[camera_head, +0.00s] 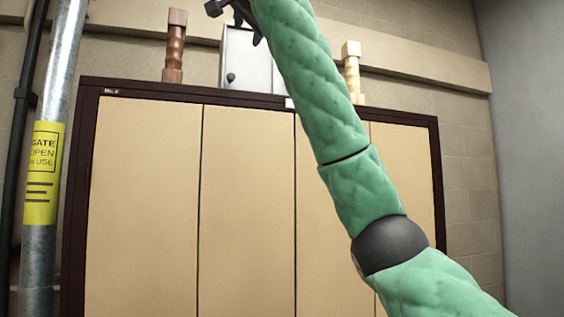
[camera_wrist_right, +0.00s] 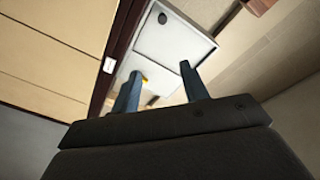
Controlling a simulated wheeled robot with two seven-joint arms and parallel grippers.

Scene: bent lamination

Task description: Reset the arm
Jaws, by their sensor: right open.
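My right arm (camera_head: 310,85), in a quilted green cover, rises from the lower right to the top of the head view. My right gripper (camera_head: 248,27) is at the top edge there, partly cut off, in front of a small white cabinet (camera_head: 240,60). In the right wrist view the two fingers of the gripper (camera_wrist_right: 161,70) stand apart, with nothing visible between them but the background. The white cabinet (camera_wrist_right: 175,35) shows beyond the fingertips. My left gripper is not in view.
A wide cabinet (camera_head: 245,220) with tan doors and a dark frame stands ahead. On top are the white cabinet, a brown turned post (camera_head: 175,45) and a pale post (camera_head: 352,75). A metal pole (camera_head: 40,255) with a yellow sign (camera_head: 43,172) stands left.

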